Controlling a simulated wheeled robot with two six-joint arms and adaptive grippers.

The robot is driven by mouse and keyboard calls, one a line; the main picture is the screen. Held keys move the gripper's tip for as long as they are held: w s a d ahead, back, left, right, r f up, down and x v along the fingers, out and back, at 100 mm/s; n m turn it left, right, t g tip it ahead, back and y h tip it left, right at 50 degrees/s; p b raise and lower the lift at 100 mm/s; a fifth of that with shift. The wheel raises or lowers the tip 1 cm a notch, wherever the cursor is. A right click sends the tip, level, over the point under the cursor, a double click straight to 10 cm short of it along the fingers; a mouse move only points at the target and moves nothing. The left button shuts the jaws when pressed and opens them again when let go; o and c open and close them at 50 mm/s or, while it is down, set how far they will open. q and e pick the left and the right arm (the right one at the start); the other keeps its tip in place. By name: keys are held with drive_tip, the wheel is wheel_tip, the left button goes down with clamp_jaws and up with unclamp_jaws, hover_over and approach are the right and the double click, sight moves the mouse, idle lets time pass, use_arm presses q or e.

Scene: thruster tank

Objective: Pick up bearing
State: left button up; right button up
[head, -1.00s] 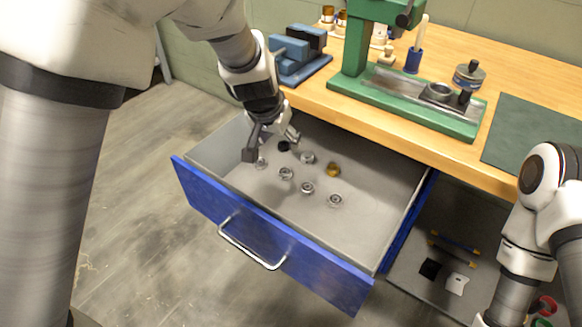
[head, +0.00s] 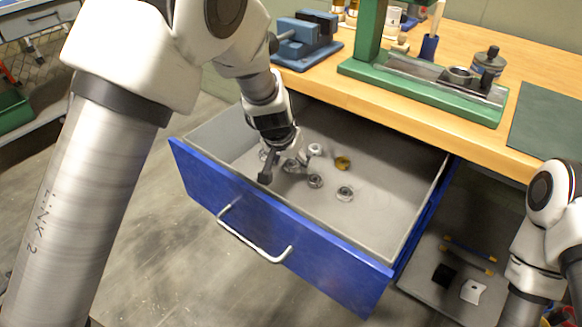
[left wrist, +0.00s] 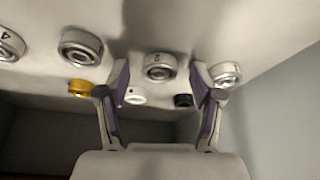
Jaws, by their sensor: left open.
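Several silver ring bearings lie on the floor of the open drawer. One marked 2 (left wrist: 158,67) sits between and just beyond the fingertips of my left gripper (left wrist: 160,78), not held. The gripper is open, and in the head view (head: 282,166) it is down inside the drawer. A bearing marked 1 (left wrist: 226,74) lies just outside the right finger. An unmarked-looking one (left wrist: 81,47) and one marked 4 (left wrist: 8,45) lie to the left. My right gripper is out of view.
The drawer (head: 250,217) has a blue front and grey walls. A gold part (head: 343,163), a white part (head: 315,150) and a black part (left wrist: 183,100) lie among the bearings. The wooden bench (head: 420,125) overhangs the drawer's back. The drawer's right floor is clear.

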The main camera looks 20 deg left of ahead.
use_arm(q)
drive_tip(key=shift+r, duration=0.1)
drive_tip(key=shift+c, duration=1)
drive_tip(key=c, duration=1)
drive_tip(key=shift+c, duration=0.2)
